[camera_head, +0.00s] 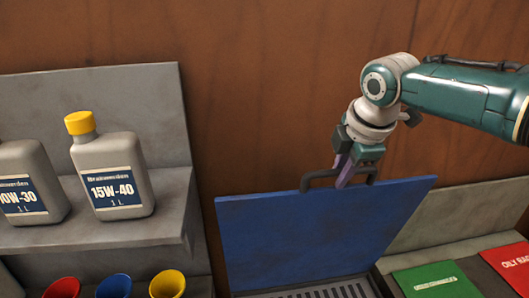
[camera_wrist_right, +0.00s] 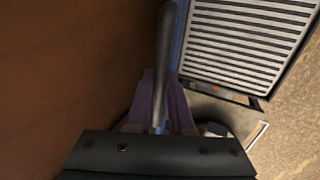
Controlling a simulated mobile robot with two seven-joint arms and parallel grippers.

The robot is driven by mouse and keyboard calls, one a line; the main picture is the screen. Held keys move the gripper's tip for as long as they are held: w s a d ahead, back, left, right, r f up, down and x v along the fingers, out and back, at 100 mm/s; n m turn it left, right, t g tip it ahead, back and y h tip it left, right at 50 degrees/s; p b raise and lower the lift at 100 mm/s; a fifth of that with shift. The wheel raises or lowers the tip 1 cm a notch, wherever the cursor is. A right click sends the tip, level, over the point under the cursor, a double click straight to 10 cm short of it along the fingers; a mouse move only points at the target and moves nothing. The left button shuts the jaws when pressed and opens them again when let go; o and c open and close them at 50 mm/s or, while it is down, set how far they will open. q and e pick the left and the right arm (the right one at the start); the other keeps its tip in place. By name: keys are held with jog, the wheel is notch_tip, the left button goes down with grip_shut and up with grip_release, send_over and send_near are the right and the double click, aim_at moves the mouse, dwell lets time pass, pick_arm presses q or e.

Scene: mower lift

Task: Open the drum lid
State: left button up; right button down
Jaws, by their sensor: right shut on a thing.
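The blue drum lid (camera_head: 310,235) stands raised at a steep tilt in the head view, with a slatted grille (camera_head: 340,290) below its lower edge. A dark bar handle (camera_head: 318,180) sits at the lid's top edge. My right gripper (camera_head: 343,172) is shut on this handle, its purple fingers around the bar. In the right wrist view the handle (camera_wrist_right: 165,60) runs between the fingers (camera_wrist_right: 160,105), and the grille (camera_wrist_right: 240,45) lies beyond. The drum's body is mostly out of the head view. My left gripper is not in view.
A grey shelf (camera_head: 180,205) at left holds a 15W-40 bottle (camera_head: 110,178) and a 10W-30 bottle (camera_head: 28,185). Red, blue and yellow funnels (camera_head: 113,286) stand below. Green (camera_head: 437,280) and red (camera_head: 510,265) labelled panels are at right. A brown wall (camera_head: 270,80) rises close behind.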

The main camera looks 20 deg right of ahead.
jog(key=c, duration=0.8)
grip_release()
jog(key=shift+r, duration=0.15)
jog(key=shift+s+r, duration=0.15)
jog(key=shift+r, duration=0.1)
jog(key=b+v, duration=0.2)
jog(key=v, duration=0.7)
jog(key=shift+s+a, duration=0.15)
jog(key=s+a+f+m+y+p, duration=0.2)
jog(key=s+a+f+m+p, duration=0.3)
jog(key=s+a, duration=0.6)
jog(key=s+m+g+p, duration=0.1)
jog(key=s+m+p, duration=0.1)
jog(key=s+m, duration=0.6)
jog(key=s, duration=0.7)
jog(key=shift+a+r+h, duration=0.3)
jog(key=shift+a+h, duration=0.1)
